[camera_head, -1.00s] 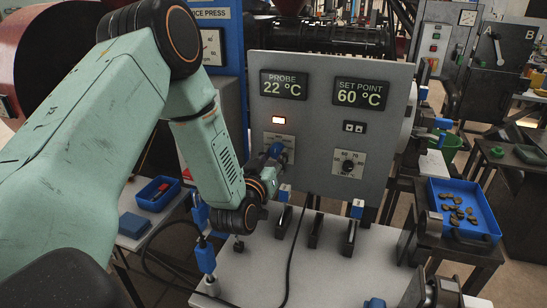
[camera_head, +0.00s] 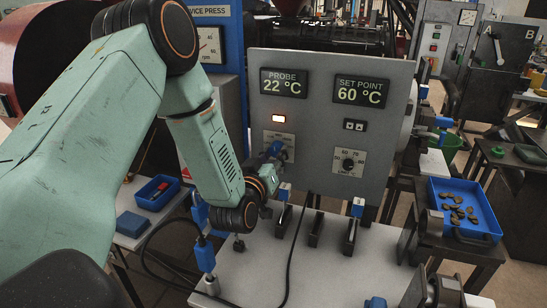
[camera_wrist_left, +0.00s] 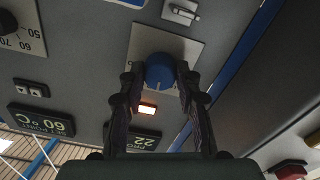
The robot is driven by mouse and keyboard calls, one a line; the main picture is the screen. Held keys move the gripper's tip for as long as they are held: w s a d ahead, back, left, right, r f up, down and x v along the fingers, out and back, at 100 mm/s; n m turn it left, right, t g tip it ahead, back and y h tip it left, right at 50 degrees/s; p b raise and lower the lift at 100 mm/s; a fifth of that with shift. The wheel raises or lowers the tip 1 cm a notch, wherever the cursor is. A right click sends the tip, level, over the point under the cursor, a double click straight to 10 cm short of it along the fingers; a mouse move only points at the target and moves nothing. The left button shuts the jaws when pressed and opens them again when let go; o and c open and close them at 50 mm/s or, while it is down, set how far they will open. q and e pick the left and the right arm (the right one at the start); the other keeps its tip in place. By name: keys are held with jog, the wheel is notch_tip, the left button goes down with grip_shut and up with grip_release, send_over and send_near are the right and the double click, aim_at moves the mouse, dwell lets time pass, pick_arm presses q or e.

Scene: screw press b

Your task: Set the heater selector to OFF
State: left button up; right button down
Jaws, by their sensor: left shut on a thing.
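The grey control panel (camera_head: 317,215) carries the heater selector, a blue round knob on a pale plate. The knob (camera_wrist_left: 160,72) shows in the left wrist view with a pale pointer line toward the bottom of that picture. My left gripper (camera_head: 276,151) is at the selector, its fingers on both sides of the knob and shut on it. The fingers (camera_wrist_left: 161,82) also show in the wrist view. In the head view the gripper hides most of the knob and part of its plate (camera_head: 270,135); I cannot read the position labels. My right gripper does not show.
An orange lamp (camera_head: 278,118) is lit above the selector. The probe display (camera_head: 284,83) reads 22 °C, the set point display (camera_head: 360,91) 60 °C. A set point dial (camera_head: 348,164) sits to the right. A black cable (camera_head: 292,255) crosses the bench below.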

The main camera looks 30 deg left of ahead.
pick_arm(q)
jog(key=n+b, duration=0.2)
jog(key=n, duration=0.2)
jog(key=n+b, duration=0.2)
jog(key=n, duration=0.1)
jog(key=n+b, duration=0.2)
jog(key=n, duration=0.1)
jog(key=shift+n, duration=0.4)
jog(key=shift+r+n+b, duration=0.1)
jog(key=shift+n+b, duration=1.15)
jog(key=shift+n, duration=0.55)
jog(key=o, duration=1.2)
jog(key=shift+c, duration=0.2)
